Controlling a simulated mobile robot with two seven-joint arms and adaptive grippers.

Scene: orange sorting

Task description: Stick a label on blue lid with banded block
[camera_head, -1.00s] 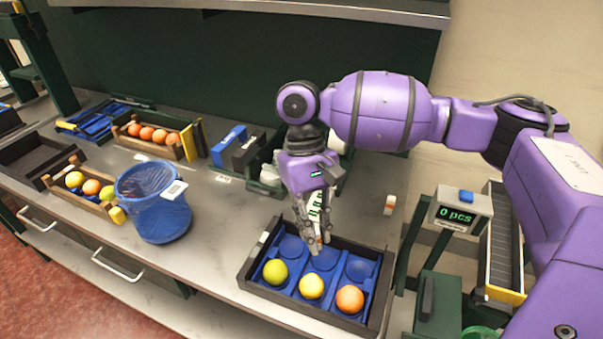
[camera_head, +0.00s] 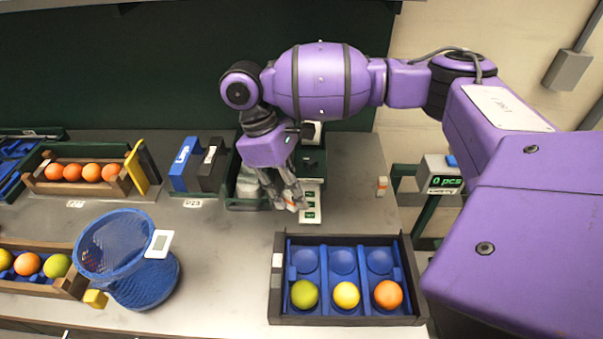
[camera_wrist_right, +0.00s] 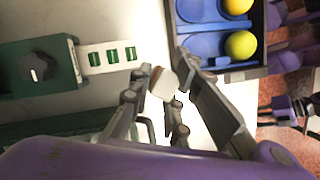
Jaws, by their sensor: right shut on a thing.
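My right gripper (camera_head: 290,202) is shut on a small pale block with an orange-brown band (camera_wrist_right: 163,83). It holds the block beside a white strip with green labels (camera_head: 311,203), behind the tray. The strip also shows in the right wrist view (camera_wrist_right: 112,55), running out of a dark green dispenser (camera_wrist_right: 38,72) with a black knob. A blue panel (camera_head: 184,164) with a white mark stands upright beside a black one (camera_head: 211,165); I cannot tell whether it is the blue lid. My left gripper is not in view.
A dark tray (camera_head: 272,294) with blue cups holds three fruits in its front row. A blue mesh basket (camera_head: 135,260) stands left. A counter box (camera_head: 440,176) is farther right. Bare table lies between basket and tray.

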